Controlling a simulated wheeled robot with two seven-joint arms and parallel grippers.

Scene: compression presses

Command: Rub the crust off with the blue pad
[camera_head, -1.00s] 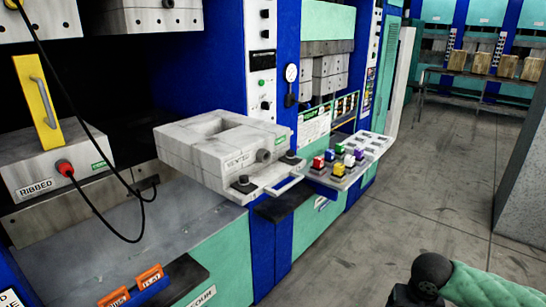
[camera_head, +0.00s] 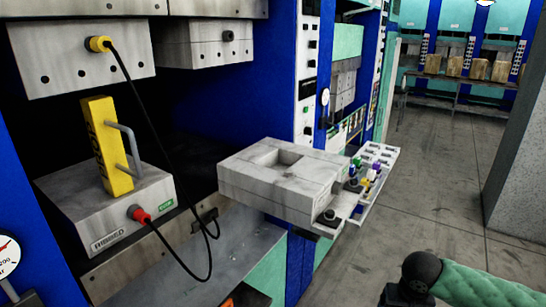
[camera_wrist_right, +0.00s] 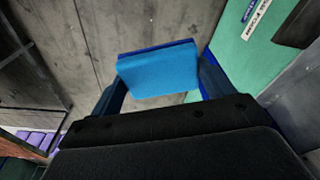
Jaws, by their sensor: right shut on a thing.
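The blue pad (camera_wrist_right: 158,72) is a flat light-blue block with a darker blue back edge, seen in the right wrist view. My right gripper (camera_wrist_right: 162,78) is shut on it, with a dark finger at each side. The pad hangs clear over grey floor. A grey mould block with a square recess (camera_head: 268,175) stands out from the press in the head view. A second grey block (camera_head: 105,215) sits in the press at left, with a yellow handled piece (camera_head: 106,148) standing on it. I cannot make out a distinct crust on either. My left gripper is not in view.
A black cable (camera_head: 150,105) runs from a yellow plug (camera_head: 98,44) down in a loop to a red plug (camera_head: 141,214). A grey pillar (camera_head: 515,150) stands at right. The floor between is clear.

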